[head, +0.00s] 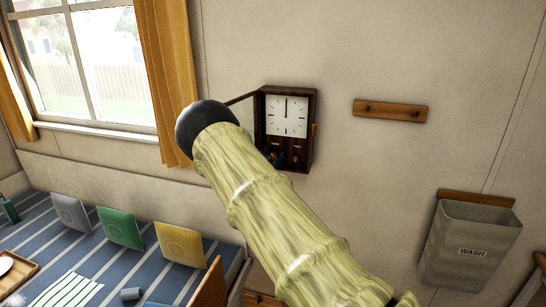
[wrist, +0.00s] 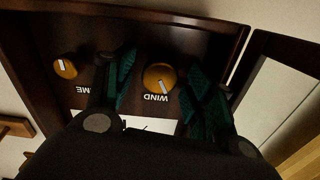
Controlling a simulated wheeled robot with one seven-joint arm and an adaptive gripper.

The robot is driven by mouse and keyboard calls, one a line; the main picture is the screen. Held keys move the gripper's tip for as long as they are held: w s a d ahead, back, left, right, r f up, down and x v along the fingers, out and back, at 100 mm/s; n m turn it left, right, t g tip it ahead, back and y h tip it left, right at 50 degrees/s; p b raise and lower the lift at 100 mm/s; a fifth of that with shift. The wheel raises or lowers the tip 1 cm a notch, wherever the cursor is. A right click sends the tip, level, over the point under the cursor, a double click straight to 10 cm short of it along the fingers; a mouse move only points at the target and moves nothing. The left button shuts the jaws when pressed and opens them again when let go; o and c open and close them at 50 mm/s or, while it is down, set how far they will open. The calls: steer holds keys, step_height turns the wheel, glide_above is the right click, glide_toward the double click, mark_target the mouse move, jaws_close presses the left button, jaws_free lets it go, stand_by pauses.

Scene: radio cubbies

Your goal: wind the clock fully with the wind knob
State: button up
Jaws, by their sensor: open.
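The clock (head: 312,120) hangs on the wall, a dark wooden case with a white face (head: 286,116) whose hands point to about twelve. Its glass door (head: 240,99) is swung open to the left. In the wrist view the clock is upside down. The orange wind knob (wrist: 159,78) sits between the teal fingers of my gripper (wrist: 160,70), its white mark pointing to the lower right. The fingers stand open on both sides with gaps showing. An orange time knob (wrist: 65,68) lies outside them. In the head view my arm hides most of the gripper.
The open door (wrist: 285,50) stands close beside my gripper in the wrist view. A wooden peg rail (head: 390,110) is right of the clock. A grey wash bin (head: 470,245) hangs at lower right. A striped bench with cushions (head: 180,243) lies below the window.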

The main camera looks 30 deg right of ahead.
steer(key=c, duration=1)
steer(key=shift+f+n+b, duration=0.15)
steer(key=shift+n+b, duration=0.25)
steer(key=shift+b, duration=0.35)
steer(key=shift+n, duration=0.3)
steer(key=o, duration=1)
